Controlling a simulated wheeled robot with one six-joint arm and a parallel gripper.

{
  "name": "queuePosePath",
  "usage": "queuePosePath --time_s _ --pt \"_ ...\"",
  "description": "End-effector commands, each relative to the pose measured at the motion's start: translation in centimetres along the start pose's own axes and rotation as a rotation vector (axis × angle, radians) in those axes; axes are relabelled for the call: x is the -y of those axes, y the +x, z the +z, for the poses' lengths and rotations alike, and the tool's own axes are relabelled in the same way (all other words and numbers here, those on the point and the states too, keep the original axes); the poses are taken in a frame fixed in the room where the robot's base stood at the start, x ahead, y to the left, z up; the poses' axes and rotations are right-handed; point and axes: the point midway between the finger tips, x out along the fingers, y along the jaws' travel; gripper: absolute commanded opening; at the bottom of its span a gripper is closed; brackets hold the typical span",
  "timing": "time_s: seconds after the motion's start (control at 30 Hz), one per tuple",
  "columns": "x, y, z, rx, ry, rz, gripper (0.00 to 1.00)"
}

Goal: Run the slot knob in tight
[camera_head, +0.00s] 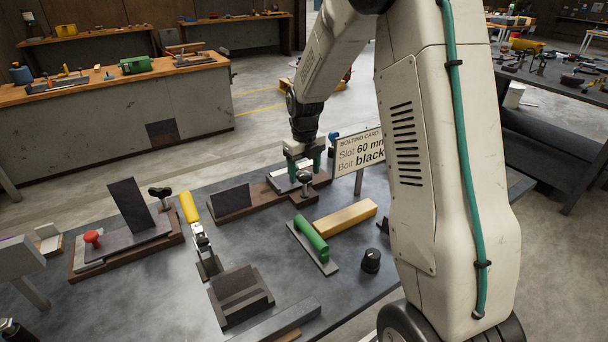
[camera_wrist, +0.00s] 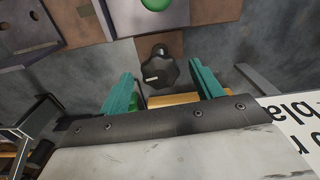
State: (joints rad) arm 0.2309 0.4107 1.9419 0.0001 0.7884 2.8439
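A black lobed knob (camera_wrist: 157,70) with a white mark on top shows in the wrist view, on a brown block. In the head view the black knob (camera_head: 304,178) stands on a brown fixture base (camera_head: 262,205) with an upright dark plate (camera_head: 231,201). My gripper (camera_head: 305,169) is over it, teal fingers pointing down. In the wrist view my gripper (camera_wrist: 165,88) is open, with a finger on either side of the knob and visible gaps; no contact shows. Any gap under the knob is hidden.
A sign (camera_head: 361,148) reading "Slot 60 mm", "Bolt black" stands close right of my gripper. A yellow bar (camera_head: 345,217), green-handled tool (camera_head: 311,240) and loose black knob (camera_head: 371,260) lie nearby. Another fixture (camera_head: 128,240) with red and black knobs is left.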

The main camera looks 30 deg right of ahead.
Motion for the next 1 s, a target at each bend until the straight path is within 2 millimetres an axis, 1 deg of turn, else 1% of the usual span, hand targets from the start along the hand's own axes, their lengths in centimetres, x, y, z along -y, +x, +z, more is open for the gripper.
queuePosePath --time_s 0.03,0.07,0.1,0.17,0.2,0.47,1.0 --pt "0.0 0.0 0.0 0.0 0.0 0.0 0.65" --pt "0.0 0.0 0.0 0.0 0.0 0.0 0.68" --pt "0.0 0.0 0.0 0.0 -0.001 0.0 0.79" --pt "0.0 0.0 0.0 0.0 -0.001 0.0 0.96" --pt "0.0 0.0 0.0 0.0 -0.001 0.0 1.0" --pt "0.0 -0.2 0.0 0.0 -0.001 0.0 1.0" --pt "0.0 -5.5 0.0 0.001 -0.001 0.0 1.0"
